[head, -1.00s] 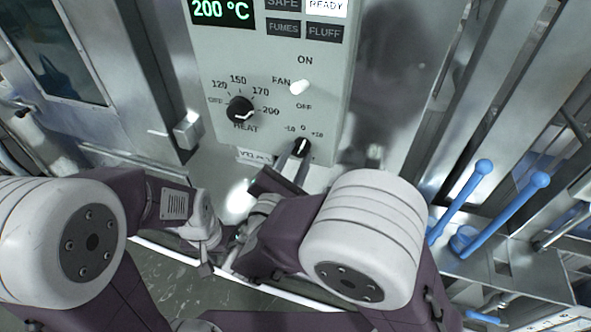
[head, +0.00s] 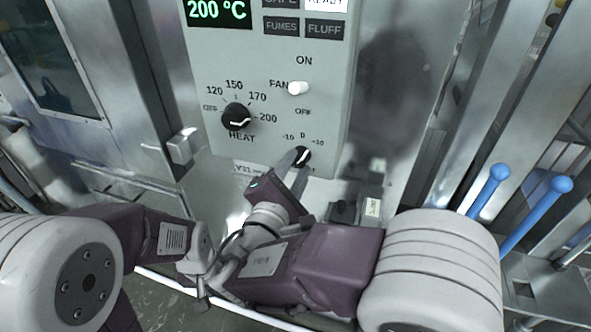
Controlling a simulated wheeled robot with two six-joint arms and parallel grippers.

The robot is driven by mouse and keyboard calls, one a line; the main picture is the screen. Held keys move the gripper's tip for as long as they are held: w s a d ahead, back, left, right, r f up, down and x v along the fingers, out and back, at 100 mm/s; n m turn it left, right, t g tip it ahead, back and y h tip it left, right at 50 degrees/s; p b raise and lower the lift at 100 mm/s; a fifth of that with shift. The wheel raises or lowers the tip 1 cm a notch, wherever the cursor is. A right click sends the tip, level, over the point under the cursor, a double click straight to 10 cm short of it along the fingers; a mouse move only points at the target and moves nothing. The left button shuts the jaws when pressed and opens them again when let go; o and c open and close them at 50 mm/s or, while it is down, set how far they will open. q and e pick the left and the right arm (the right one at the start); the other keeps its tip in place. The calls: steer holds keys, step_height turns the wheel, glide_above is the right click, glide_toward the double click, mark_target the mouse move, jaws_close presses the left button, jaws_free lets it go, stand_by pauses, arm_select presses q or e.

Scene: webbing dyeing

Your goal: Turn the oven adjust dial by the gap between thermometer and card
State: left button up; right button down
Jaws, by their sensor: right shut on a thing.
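The adjust dial (head: 303,156) is a small black knob low on the grey control panel, marked -10, 0 and +10. Its white pointer leans up and right, between 0 and +10. My right gripper (head: 296,166) is shut on the dial, its fingers reaching from below left and partly covering it. The display (head: 219,11) reads 200 °C. A white label (head: 249,168) on the panel's lower edge is partly hidden by the gripper and its text is unclear. My left arm's wrist is at lower left; its fingertips cannot be made out. No thermometer is clearly recognisable.
The white FAN switch (head: 298,88) sits above the dial. A small dark object with a pale label (head: 373,207) is right of my gripper. Blue-handled levers (head: 487,190) stand at right, beside metal posts.

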steer(key=c, duration=1.3)
jaws_free()
steer(key=shift+o, duration=1.4)
steer(key=shift+w, duration=0.25)
steer(key=shift+w+f, duration=0.15)
steer(key=shift+w, duration=0.15)
arm_select(q)
steer(key=shift+w+f+b, duration=0.25)
steer(key=shift+f+b, duration=0.6)
steer(key=shift+f, duration=0.05)
arm_select(e)
steer(key=v, duration=0.9)
